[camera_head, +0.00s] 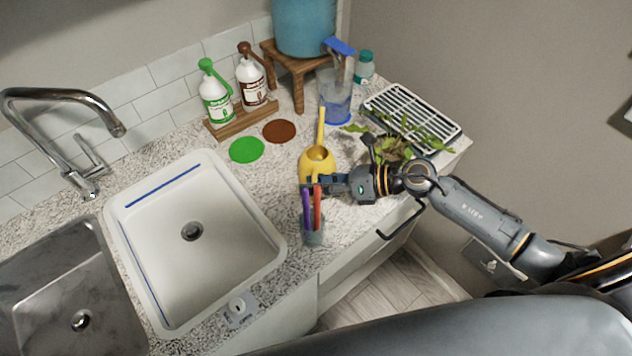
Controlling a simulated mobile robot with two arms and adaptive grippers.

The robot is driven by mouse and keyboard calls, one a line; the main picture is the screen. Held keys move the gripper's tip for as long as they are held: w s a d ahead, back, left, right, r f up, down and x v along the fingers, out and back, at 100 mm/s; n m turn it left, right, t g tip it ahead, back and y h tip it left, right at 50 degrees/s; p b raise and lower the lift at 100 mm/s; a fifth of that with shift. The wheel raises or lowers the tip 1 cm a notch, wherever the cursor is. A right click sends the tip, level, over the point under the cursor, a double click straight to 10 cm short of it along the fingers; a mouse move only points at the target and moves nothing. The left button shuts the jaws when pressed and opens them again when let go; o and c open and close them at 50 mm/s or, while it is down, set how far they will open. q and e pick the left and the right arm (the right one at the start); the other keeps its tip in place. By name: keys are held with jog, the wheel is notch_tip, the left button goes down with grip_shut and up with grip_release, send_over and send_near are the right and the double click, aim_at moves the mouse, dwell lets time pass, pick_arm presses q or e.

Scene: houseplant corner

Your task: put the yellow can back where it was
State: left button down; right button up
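The yellow can (318,160), a watering can with a long spout pointing up and away, is on or just above the speckled counter, right of the white basin. My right gripper (318,186) reaches in from the right, its fingers at the near side of the can's body. The tools in a cup partly hide the fingertips, so I cannot tell whether they are closed on the can or only beside it. My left gripper is not in view.
A cup (314,233) with purple- and red-handled tools stands close in front of the gripper. A leafy plant (396,147) is just behind my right wrist. Green (246,149) and brown discs (279,131) lie left of the can. A clear jug (336,104) stands behind, beside a white rack (432,125).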

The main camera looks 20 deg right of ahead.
jog(key=shift+r, duration=0.3)
jog(key=b+v, duration=0.4)
jog(key=v, duration=0.8)
jog(key=shift+d+f, duration=0.1)
